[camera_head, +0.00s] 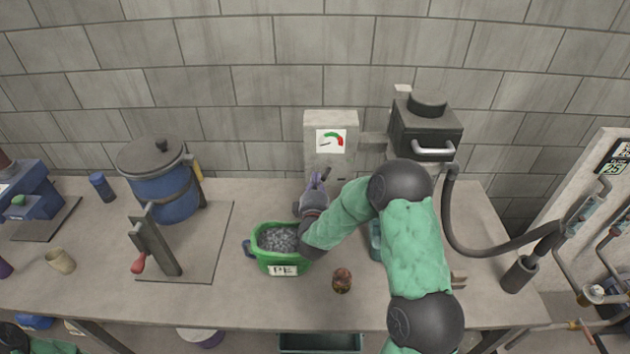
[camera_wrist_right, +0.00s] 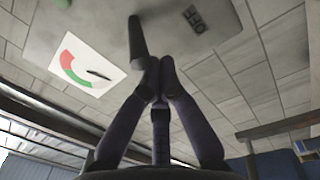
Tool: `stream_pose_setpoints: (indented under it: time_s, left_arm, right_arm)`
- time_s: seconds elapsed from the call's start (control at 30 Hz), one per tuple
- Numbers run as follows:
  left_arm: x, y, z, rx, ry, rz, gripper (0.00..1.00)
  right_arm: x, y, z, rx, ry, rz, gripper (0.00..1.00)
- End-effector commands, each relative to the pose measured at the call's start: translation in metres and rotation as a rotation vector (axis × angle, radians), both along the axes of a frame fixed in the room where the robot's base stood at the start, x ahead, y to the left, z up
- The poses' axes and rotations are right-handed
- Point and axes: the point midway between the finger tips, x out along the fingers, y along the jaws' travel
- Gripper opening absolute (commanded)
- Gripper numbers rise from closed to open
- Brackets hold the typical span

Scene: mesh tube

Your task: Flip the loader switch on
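The loader is a grey box (camera_head: 330,126) on the wall behind the table, with a red-green gauge (camera_head: 331,141). In the right wrist view the gauge (camera_wrist_right: 86,62) shows at upper left. A dark switch lever (camera_wrist_right: 137,38) sticks out of the box face beside a small dark label (camera_wrist_right: 197,19), whose text is hard to read. In the head view the lever (camera_head: 327,173) shows below the gauge. My right gripper (camera_head: 318,180) is in front of the box, just below the lever. Its fingertips (camera_wrist_right: 160,66) are together, very close to the lever's end; contact is unclear. My left gripper is out of view.
A green bin (camera_head: 268,262) of grey pellets stands below my right gripper. A blue pot (camera_head: 170,195) and an upright lever stand (camera_head: 150,240) are left. A dark hopper (camera_head: 428,128) with a hose (camera_head: 453,215) is right. A small brown object (camera_head: 342,279) lies near the front.

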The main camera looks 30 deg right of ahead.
Motion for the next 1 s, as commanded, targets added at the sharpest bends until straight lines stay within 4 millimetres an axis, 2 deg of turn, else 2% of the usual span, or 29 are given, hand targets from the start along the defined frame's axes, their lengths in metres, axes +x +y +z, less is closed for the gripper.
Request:
stream_pose_setpoints:
  time_s: [0.27, 0.47, 0.9, 1.0]
  left_arm:
    - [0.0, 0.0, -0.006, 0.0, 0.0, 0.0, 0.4]
    - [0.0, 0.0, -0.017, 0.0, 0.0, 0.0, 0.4]
    - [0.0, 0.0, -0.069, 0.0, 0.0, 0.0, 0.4]
    - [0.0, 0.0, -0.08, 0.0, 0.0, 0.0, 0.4]
  right_arm:
    - [-0.004, -0.003, -0.001, -0.002, 0.0, 0.047, 0.0]
    - [-0.01, -0.006, -0.002, -0.003, -0.001, 0.136, 0.0]
    - [-0.028, -0.02, -0.004, -0.006, 0.0, 0.447, 0.0]
    - [-0.03, -0.02, -0.004, -0.003, -0.001, 0.449, 0.0]
